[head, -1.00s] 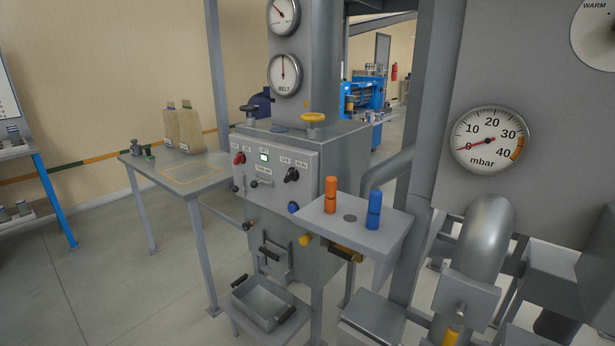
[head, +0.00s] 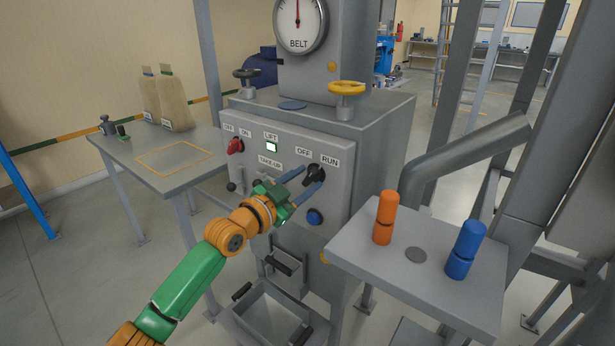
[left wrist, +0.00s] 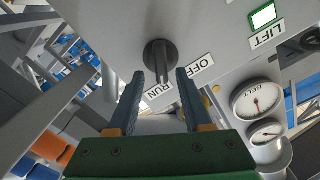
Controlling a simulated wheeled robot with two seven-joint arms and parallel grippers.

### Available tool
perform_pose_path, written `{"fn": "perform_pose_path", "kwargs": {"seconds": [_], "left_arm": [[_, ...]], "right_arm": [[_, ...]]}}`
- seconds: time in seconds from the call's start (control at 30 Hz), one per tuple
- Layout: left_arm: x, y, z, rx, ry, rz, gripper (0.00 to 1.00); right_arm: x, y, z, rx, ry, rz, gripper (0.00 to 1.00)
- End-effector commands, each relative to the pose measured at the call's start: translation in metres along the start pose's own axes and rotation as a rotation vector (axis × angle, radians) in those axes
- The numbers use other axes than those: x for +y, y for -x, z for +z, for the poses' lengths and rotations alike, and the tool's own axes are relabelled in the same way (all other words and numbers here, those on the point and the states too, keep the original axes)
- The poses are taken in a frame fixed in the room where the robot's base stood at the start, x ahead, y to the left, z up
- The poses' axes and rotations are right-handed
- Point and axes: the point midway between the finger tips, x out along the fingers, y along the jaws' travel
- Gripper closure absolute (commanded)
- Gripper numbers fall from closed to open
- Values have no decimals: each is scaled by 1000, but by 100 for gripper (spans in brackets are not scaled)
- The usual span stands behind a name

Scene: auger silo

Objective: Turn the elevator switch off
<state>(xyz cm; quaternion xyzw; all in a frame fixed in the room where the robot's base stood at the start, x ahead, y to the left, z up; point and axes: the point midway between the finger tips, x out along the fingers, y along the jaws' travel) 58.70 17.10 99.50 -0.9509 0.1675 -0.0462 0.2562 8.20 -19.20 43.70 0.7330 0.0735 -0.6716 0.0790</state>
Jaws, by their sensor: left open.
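The black OFF/RUN switch (head: 314,174) is on the right of the grey panel (head: 262,168). Its handle points toward the RUN label (head: 329,161); in the left wrist view the switch (left wrist: 160,55) also points to RUN. A green lamp (head: 271,147) marked LIFT is lit. My left gripper (head: 311,178) is open in front of the switch. In the left wrist view its blue fingers (left wrist: 160,76) stand either side of the handle, with gaps showing. The fingers partly hide the switch in the head view. My right gripper is not in view.
A shelf (head: 375,262) with an orange cylinder (head: 385,218) and a blue cylinder (head: 465,250) juts out to the right. A tray (head: 272,312) stands below.

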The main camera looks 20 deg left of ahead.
Motion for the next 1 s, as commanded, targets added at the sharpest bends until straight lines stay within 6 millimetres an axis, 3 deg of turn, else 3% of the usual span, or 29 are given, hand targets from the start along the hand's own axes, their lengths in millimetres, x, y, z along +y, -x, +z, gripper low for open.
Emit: {"fn": "perform_pose_path", "kwargs": {"seconds": [0.37,0.57,1.0], "left_arm": [[0,-9,0,-1,-1,-1,50],[0,-9,0,-1,-1,-1,100],[0,-9,1,-3,51,0,100]], "right_arm": [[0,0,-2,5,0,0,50],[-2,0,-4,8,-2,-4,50],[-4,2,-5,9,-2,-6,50]]}}
